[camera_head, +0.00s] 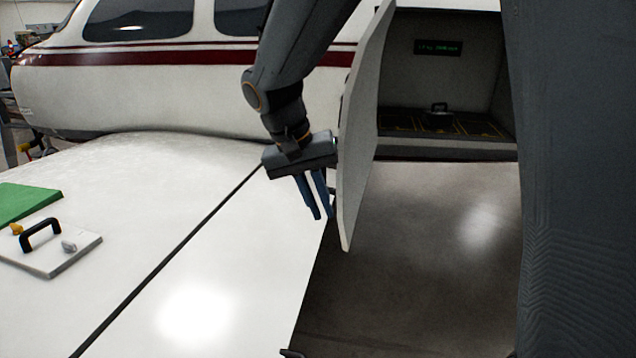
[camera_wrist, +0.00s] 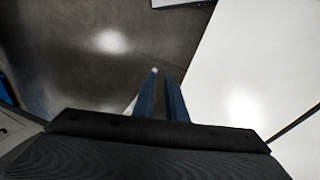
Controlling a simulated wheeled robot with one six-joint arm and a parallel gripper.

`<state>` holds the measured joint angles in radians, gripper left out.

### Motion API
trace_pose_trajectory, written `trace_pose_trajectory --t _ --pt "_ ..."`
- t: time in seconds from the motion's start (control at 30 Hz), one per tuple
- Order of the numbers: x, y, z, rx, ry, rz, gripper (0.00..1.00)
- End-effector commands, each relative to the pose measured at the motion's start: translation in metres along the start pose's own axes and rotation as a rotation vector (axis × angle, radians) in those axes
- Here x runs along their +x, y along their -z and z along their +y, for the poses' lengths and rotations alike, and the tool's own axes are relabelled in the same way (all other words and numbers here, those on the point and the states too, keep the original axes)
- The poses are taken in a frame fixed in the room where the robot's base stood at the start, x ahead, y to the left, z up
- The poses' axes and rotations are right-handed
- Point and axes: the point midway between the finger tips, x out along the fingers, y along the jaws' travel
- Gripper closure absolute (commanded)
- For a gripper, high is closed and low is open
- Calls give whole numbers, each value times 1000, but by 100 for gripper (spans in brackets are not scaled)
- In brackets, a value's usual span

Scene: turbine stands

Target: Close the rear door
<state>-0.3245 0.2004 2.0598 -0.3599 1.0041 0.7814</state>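The rear door (camera_head: 362,130) is a pale panel standing open, seen almost edge-on in the head view, at the left side of the compartment opening. My gripper (camera_head: 322,214) points down just left of the door's outer face. Its blue fingers are a little apart, with nothing visible between them. A small dark part near the right finger may be a door handle; contact is unclear. In the wrist view my gripper (camera_wrist: 163,76) shows the same narrow gap, over the floor and beside the wing. A pale sliver left of the fingers cannot be made out clearly.
The open compartment (camera_head: 445,152) holds a dark box with a handle. The white wing (camera_head: 200,270) spreads left and below my gripper. A white plate with a black handle (camera_head: 40,232) and a green mat (camera_head: 25,203) lie on it. Bare floor (camera_head: 420,260) is right of the door.

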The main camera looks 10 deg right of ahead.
Motion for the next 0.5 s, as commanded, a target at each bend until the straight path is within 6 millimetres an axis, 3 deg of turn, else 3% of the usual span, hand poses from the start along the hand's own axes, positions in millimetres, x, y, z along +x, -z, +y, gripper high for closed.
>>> trace_pose_trajectory --t 0.03,0.23,0.37,0.5 --pt "-18 14 -17 42 -53 33 98" --pt "-84 46 -48 263 -212 173 100" --pt "-106 52 -56 345 -252 228 100" --pt "-107 55 -55 371 -263 244 100"
